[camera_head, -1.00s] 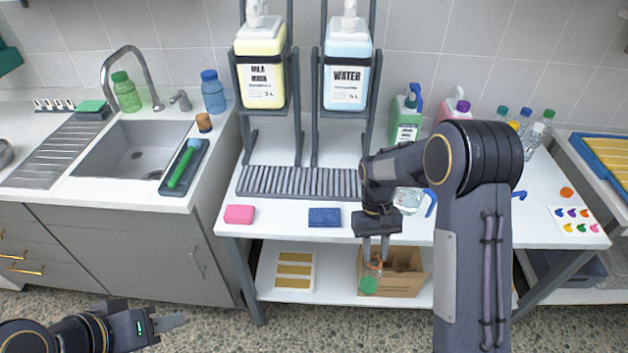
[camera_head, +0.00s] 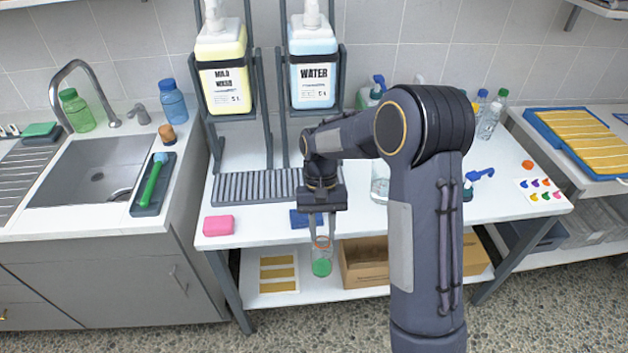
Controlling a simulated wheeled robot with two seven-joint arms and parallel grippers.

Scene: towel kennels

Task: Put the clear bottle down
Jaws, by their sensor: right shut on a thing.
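My right gripper (camera_head: 321,238) points down in front of the table's front edge. It is shut on a clear bottle (camera_head: 322,257) with a green part at its lower end. The bottle hangs roughly upright, apart from any surface as far as I can tell. My left gripper is out of view.
A blue sponge (camera_head: 299,219) lies right behind the right gripper, partly hidden; a pink sponge (camera_head: 218,225) lies to its left. A grey slatted rack (camera_head: 250,187) is behind them. A cardboard box (camera_head: 364,262) stands on the lower shelf. My arm hides much of the table's right half.

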